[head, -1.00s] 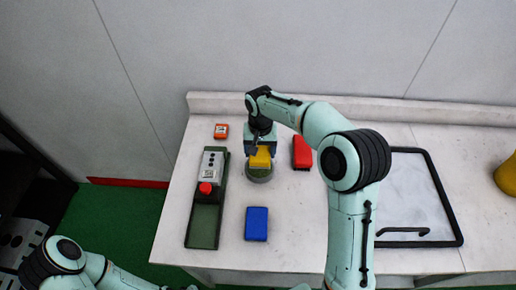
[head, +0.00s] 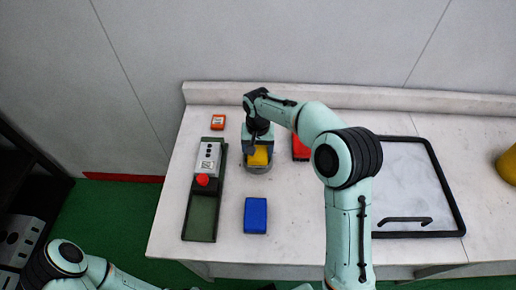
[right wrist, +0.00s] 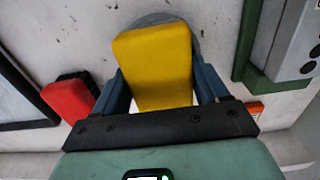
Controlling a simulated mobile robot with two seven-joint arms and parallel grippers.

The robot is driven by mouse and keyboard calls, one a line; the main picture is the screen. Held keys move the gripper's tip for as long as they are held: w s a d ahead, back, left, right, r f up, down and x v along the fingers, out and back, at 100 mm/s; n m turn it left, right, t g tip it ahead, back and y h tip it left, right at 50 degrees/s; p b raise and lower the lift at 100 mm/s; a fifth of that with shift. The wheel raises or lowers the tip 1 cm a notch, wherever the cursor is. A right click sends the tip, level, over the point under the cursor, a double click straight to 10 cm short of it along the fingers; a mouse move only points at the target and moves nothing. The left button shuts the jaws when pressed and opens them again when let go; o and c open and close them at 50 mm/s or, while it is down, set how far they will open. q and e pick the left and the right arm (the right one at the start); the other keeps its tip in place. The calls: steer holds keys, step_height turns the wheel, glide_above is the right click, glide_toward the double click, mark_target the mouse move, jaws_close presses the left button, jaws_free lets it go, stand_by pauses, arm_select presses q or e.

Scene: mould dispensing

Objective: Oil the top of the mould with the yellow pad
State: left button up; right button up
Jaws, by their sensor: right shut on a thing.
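The yellow pad (head: 259,157) is held in my right gripper (head: 258,148). The pad also fills the middle of the right wrist view (right wrist: 155,65), between the two blue-grey fingers (right wrist: 160,88). The mould, a round grey dish (head: 258,171), sits on the table under the pad. The pad covers most of its top in the head view, and only part of its rim shows. In the right wrist view a grey curved edge of the mould (right wrist: 160,18) shows beyond the pad. Whether the pad touches it, I cannot tell. My left gripper is out of view.
A green tray (head: 201,220) with a grey box and red button stands left of the mould. A blue block (head: 255,215) lies in front. A red block (head: 299,150) is right, partly behind my arm. A black-framed panel (head: 455,190) lies further right.

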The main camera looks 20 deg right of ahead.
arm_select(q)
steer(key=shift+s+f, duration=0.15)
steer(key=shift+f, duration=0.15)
arm_select(e)
steer(key=shift+f, duration=0.55)
stand_by(0.3)
steer(key=shift+f, duration=0.1)
stand_by(0.8)
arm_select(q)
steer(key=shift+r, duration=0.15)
arm_select(e)
steer(key=shift+r+p, duration=0.55)
steer(key=shift+r, duration=0.9)
steer(key=shift+r+p, duration=0.95)
steer(key=shift+r, duration=1.2)
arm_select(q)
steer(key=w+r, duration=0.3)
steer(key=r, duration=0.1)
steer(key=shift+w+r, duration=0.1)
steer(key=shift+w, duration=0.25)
